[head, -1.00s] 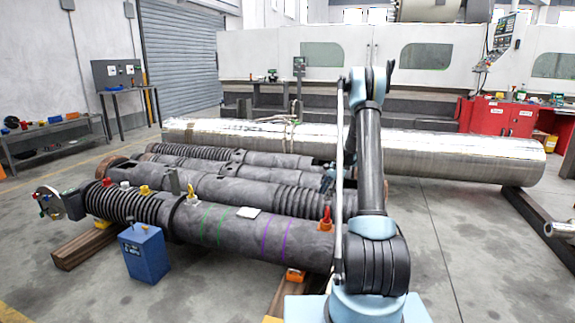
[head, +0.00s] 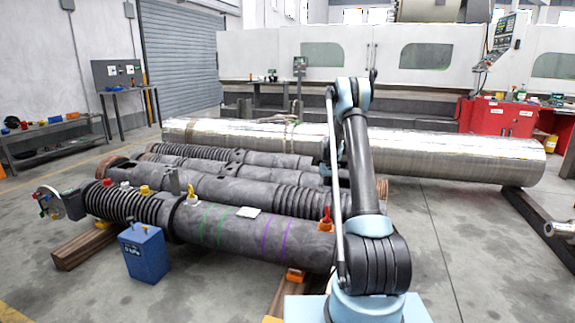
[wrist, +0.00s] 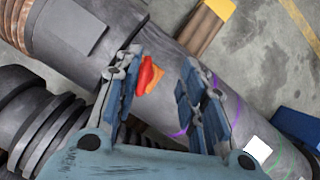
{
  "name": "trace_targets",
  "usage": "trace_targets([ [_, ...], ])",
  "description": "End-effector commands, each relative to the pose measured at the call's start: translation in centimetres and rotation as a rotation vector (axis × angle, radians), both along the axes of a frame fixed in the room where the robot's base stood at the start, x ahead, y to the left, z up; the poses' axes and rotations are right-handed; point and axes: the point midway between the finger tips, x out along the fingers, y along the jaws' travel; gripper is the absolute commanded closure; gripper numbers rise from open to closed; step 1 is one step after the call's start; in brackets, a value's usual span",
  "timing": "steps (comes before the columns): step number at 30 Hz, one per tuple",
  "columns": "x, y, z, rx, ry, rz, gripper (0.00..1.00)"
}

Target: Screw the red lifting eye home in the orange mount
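The red lifting eye (head: 326,213) stands upright in the orange mount (head: 326,227) on top of the near barrel (head: 285,241), at its right part. In the wrist view the red eye (wrist: 146,74) shows over the orange mount (wrist: 154,84), between my fingers in the picture and nearer the left one. My gripper (wrist: 162,60) is open, with a wide gap between its blue-grey pads and nothing held. It appears above the barrel, apart from the eye. In the head view my gripper is mostly hidden by my arm. How deep the eye's thread sits cannot be seen.
A yellow lifting eye (head: 192,190) stands farther left on the near barrel, with a white pad (head: 248,212) between. A second barrel (head: 240,190) lies close behind. A blue box (head: 144,253) stands on the floor in front. Wooden beams (head: 80,247) support the barrels.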

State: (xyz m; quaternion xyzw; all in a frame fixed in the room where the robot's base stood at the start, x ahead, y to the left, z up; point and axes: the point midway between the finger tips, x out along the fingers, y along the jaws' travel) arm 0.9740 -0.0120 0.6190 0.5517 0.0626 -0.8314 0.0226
Motion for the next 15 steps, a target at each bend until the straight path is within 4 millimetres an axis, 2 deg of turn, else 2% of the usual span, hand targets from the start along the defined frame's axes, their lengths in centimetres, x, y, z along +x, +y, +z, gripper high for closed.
trace_targets([
  [15, 0.0, 0.0, -1.9, 0.0, -0.001, -0.003, 0.63],
])
